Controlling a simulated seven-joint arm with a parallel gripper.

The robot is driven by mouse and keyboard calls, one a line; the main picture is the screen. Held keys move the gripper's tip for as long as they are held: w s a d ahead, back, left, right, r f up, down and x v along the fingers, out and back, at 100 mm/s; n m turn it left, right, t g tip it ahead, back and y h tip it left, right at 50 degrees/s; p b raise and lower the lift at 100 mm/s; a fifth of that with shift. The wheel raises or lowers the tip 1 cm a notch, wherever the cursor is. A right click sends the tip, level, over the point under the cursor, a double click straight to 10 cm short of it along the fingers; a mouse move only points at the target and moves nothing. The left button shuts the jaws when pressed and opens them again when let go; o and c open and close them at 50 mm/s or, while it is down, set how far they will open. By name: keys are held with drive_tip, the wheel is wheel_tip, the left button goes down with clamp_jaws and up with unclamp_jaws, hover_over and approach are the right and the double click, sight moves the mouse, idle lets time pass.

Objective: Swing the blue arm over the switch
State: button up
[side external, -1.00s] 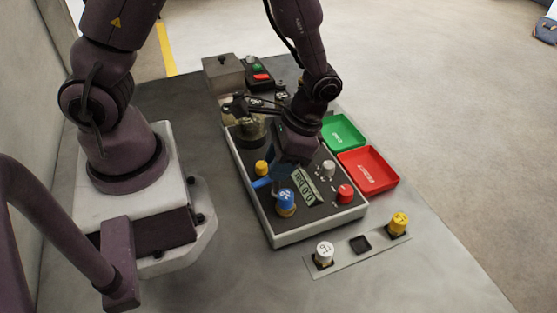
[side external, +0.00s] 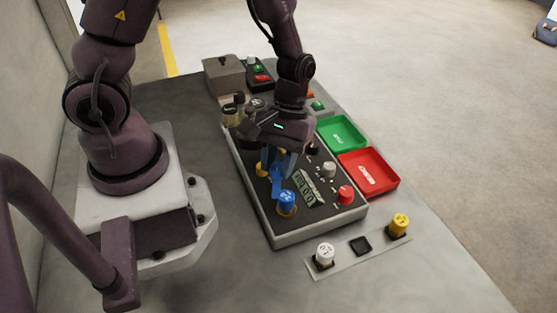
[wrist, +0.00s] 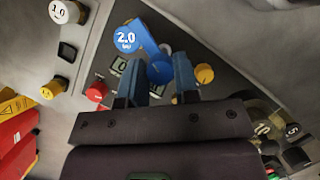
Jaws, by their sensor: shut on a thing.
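The blue arm (side external: 276,181) is a flat bar running from the blue knob (side external: 287,201) on the dark panel. In the wrist view the blue arm (wrist: 146,42) leads from the knob marked 2.0 (wrist: 124,39) to a round blue end (wrist: 160,70). My gripper (side external: 278,164) is low over the panel. In the wrist view my gripper (wrist: 160,80) has one blue finger on each side of the round end and is shut on it. I cannot pick out the switch; my gripper and the arm cover part of the panel.
A yellow knob (wrist: 204,73) stands close beside my finger. A white knob (side external: 329,169), a red knob (side external: 345,195) and a display (side external: 308,194) are on the panel. Green (side external: 343,133) and red (side external: 370,172) trays lie to the right. The front strip holds white (side external: 325,255) and yellow (side external: 399,224) knobs.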

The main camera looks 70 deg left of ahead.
drive_tip(key=n, duration=0.2)
drive_tip(key=n+t+h, duration=0.1)
drive_tip(key=n, duration=0.2)
drive_tip(key=shift+t, duration=0.3)
drive_tip(key=shift+s, duration=0.1)
idle(0.3)
drive_tip(key=o, duration=0.9)
drive_tip(key=v, duration=1.3)
drive_tip(key=shift+a, duration=0.2)
drive_tip(key=shift+f, duration=0.1)
